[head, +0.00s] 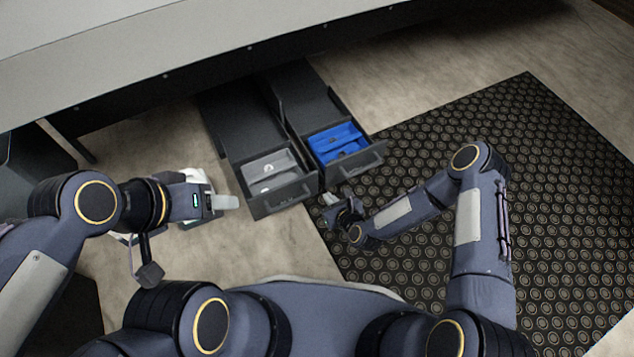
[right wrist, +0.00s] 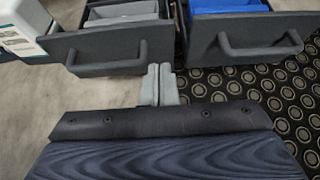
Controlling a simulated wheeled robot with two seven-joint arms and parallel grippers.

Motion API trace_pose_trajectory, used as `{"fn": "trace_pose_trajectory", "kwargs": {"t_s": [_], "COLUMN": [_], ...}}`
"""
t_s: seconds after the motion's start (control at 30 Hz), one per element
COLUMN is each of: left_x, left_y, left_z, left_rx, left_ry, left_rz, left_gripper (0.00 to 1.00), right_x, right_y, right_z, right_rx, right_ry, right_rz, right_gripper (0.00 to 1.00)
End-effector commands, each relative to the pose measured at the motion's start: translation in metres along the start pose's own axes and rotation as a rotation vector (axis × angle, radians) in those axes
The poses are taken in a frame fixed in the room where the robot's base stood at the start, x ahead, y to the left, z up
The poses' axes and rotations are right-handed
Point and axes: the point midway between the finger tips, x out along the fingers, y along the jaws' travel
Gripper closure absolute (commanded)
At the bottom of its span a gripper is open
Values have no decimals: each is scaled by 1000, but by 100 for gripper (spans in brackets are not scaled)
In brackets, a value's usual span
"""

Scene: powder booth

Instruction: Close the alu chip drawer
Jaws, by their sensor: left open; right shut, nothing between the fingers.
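Two dark drawers stand pulled out side by side. One drawer (head: 262,207) has a grey insert (head: 270,170); the other drawer (head: 345,172) has a blue insert (head: 337,143). No readable label shows which is the alu chip drawer. In the right wrist view, the grey-insert drawer's front (right wrist: 90,50) is at upper left and the blue-insert drawer's front (right wrist: 215,50) at upper right. My right gripper (head: 330,198) is shut and empty, near the drawer fronts; its fingertips (right wrist: 160,75) appear between the two handles. My left gripper (head: 228,202) is open, left of the grey-insert drawer.
A white object (head: 200,178) is partly hidden behind my left gripper. A long grey cabinet body (head: 200,45) overhangs the drawers at the back. A black studded mat (head: 500,170) covers the floor at right. Bare floor (head: 275,250) lies in front of the grey-insert drawer.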

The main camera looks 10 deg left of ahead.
Motion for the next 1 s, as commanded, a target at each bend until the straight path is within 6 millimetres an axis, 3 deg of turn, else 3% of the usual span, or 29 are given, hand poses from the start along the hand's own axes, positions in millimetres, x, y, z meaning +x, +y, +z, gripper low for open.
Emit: {"fn": "trace_pose_trajectory", "kwargs": {"t_s": [0.2, 0.4, 0.63, 1.0], "left_x": [20, 30, 35, 35], "left_y": [-9, -14, -16, -16], "left_z": [10, 15, 18, 18], "left_rx": [0, 0, 0, 0], "left_ry": [0, 0, 0, 0], "left_rz": [0, 0, 0, 0], "left_gripper": [50, 50, 50, 50], "right_x": [52, 84, 98, 99], "right_y": [1, 1, 0, 0], "right_z": [-4, 8, 18, 19], "right_rx": [-7, -7, -3, -2], "right_ry": [-2, -3, 1, 2], "right_rz": [2, 1, 1, 1], "right_gripper": [100, 100, 100, 100]}}
